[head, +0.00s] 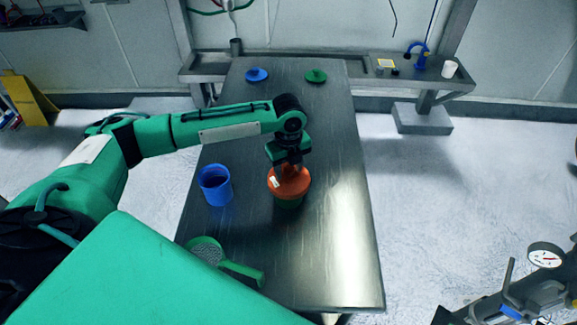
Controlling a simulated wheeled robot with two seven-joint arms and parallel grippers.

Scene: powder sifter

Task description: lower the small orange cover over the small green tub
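The orange cover (291,185) is a round lid directly over the small green tub (289,204) on the metal table. Only a strip of the tub's side shows below the cover; its rim is hidden. I cannot tell whether the cover rests on the rim or sits just above it. My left gripper (288,168) points down at the middle of the cover and appears shut on its knob, which the fingers mostly hide. My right gripper is not in view.
A blue tub (215,185) stands open to the left of the green tub. A green sieve with a handle (242,270) lies at the near left. A blue lid (256,75) and a green lid (316,76) lie at the far end. The table's (338,230) right side is clear.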

